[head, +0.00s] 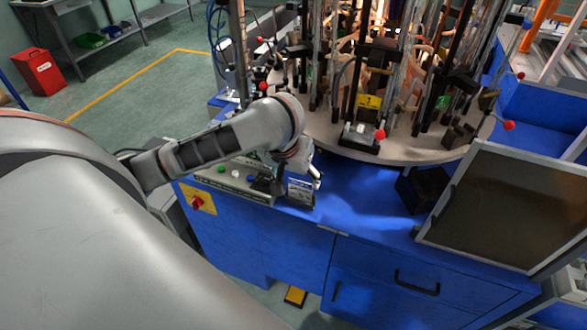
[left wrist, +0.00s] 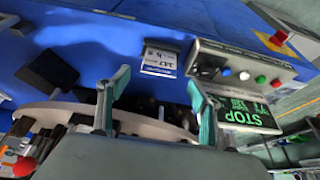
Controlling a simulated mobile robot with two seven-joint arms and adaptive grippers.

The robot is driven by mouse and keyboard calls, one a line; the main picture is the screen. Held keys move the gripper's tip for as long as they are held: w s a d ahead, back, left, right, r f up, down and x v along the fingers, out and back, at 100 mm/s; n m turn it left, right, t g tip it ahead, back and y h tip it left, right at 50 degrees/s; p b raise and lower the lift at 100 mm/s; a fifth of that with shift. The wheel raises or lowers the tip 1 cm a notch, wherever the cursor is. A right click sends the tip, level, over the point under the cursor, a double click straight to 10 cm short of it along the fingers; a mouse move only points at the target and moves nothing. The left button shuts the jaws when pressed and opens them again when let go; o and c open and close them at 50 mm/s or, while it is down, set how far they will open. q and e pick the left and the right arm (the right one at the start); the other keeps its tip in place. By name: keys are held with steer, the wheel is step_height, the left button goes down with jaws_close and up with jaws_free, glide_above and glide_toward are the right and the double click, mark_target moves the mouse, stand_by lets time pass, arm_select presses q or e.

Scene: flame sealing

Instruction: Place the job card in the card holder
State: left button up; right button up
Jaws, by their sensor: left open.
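The job card (left wrist: 160,61), white with a blue band and printed text, shows in the left wrist view beyond my open fingers. It has a dark edge that looks like the card holder (left wrist: 163,44); how deep the card sits in it is unclear. In the head view the card (head: 300,189) stands at the right end of the control panel, on the blue bench. My left gripper (head: 314,180) is just beside it in the head view. In the left wrist view the gripper (left wrist: 160,92) has its fingers wide apart with nothing between them. My right gripper is out of view.
The control panel (head: 236,178) with coloured buttons lies left of the card. A round machine table (head: 440,150) with rods and red knobs stands behind. A dark framed panel (head: 510,205) is at the right. A green-lit STOP screen (left wrist: 245,115) is near one finger.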

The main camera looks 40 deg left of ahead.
arm_select(q)
steer(key=shift+v, duration=2.3)
steer(key=s+d+f+m+t+h, duration=0.1)
steer(key=d+f+m+t+h, duration=0.15)
steer(key=d+f+m, duration=0.4)
steer(key=s+a+f+m+y, duration=0.3)
steer(key=s+a+f+y, duration=0.35)
steer(key=s+a, duration=0.6)
steer(key=w+d+f+n+t+h, duration=0.1)
steer(key=d+f+n+t+h, duration=0.2)
steer(key=d+f+h, duration=0.4)
steer(key=d+f, duration=0.7)
steer(key=f, duration=0.3)
steer(key=shift+w+f, duration=0.2)
steer(key=shift+w, duration=0.1)
